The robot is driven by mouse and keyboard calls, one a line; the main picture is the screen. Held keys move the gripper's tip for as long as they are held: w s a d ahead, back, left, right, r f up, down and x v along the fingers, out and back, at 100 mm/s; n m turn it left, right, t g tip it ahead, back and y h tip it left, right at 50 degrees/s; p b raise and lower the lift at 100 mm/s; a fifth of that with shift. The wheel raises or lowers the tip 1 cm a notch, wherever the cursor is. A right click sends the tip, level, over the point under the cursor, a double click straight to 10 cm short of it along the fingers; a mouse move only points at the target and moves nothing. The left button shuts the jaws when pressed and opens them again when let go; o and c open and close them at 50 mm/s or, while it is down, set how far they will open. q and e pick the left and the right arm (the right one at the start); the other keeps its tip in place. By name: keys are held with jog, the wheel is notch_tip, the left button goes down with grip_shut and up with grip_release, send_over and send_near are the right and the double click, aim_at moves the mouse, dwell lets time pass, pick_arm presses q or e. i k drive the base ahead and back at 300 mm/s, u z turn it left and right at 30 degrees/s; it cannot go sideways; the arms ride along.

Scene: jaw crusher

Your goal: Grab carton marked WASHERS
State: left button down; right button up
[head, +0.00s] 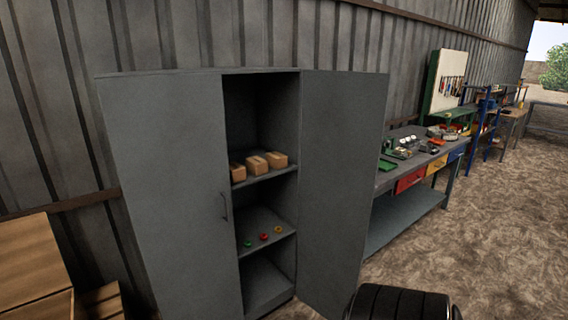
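Three small brown cartons stand in a row on the upper shelf (262,178) of a grey metal cabinet: a left carton (237,173), a middle carton (257,165) and a right carton (277,160). Any markings are too small to read, so I cannot tell which one says WASHERS. The cabinet's right door (342,180) stands open and its left door (175,190) covers the left side. Neither of my grippers is in view.
Small green, red (264,237) and yellow round items lie on the lower shelf. A cluttered workbench (405,210) stands right of the cabinet. Wooden boxes (35,260) are at the lower left. A black ribbed object (398,303) is at the bottom. Open floor lies right.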

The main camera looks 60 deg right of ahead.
aim_at(257, 166)
jog(key=z, duration=0.4)
jog(key=k, duration=0.45)
jog(key=z, duration=1.25)
jog(key=i, duration=0.55)
jog(key=z, duration=0.9)
jog(key=i, duration=0.9)
jog(key=u, duration=0.7)
jog(key=i, duration=0.65)
jog(key=u, duration=0.6)
